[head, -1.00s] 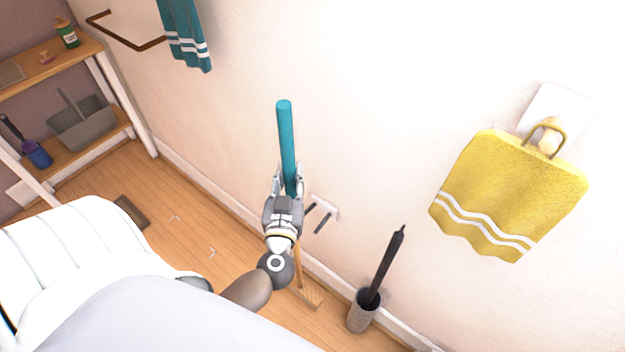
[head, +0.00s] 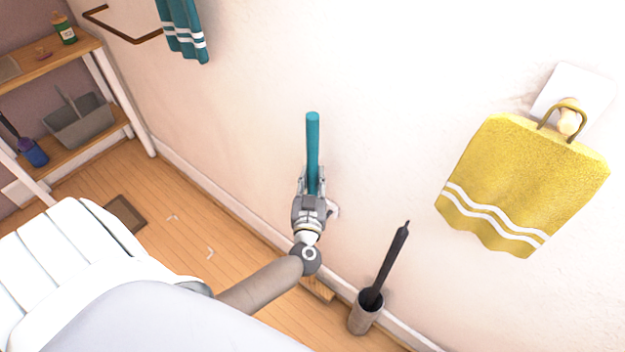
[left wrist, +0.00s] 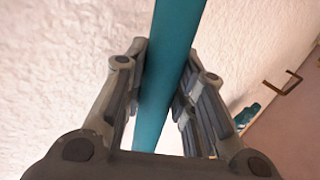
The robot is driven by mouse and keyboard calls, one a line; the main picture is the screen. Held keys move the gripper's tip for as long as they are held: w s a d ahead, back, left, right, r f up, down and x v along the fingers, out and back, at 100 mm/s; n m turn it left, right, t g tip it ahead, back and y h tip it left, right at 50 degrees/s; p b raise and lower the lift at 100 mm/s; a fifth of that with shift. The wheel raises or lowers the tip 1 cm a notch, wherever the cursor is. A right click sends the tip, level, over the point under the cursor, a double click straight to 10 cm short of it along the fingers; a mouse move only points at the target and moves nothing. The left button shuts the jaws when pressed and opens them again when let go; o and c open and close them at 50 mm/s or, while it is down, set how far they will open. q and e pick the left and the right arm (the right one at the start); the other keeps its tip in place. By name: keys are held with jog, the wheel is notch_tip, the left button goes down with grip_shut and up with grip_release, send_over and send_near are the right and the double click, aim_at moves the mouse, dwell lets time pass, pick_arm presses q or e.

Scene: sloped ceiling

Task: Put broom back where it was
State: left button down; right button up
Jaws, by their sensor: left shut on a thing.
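The broom has a teal handle (head: 312,145) that stands roughly upright close to the wall. Its wooden head (head: 318,288) shows low by the floor, partly behind my arm. My left gripper (head: 312,184) is shut on the handle below its top end. In the left wrist view the teal handle (left wrist: 168,65) runs between the two fingers of my left gripper (left wrist: 160,85). A small wall holder (head: 334,210) is mostly hidden behind my left gripper; I cannot tell whether the handle touches it. My right gripper is not in view.
A toilet brush in a grey cup (head: 364,313) stands on the floor right of the broom. A yellow towel (head: 520,185) hangs at right. A teal towel (head: 182,30) and a shelf (head: 75,145) are at left.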

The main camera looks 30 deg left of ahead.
pick_arm(q)
jog(key=shift+r, duration=0.15)
jog(key=c, duration=1.2)
grip_release()
jog(key=shift+f, duration=0.2)
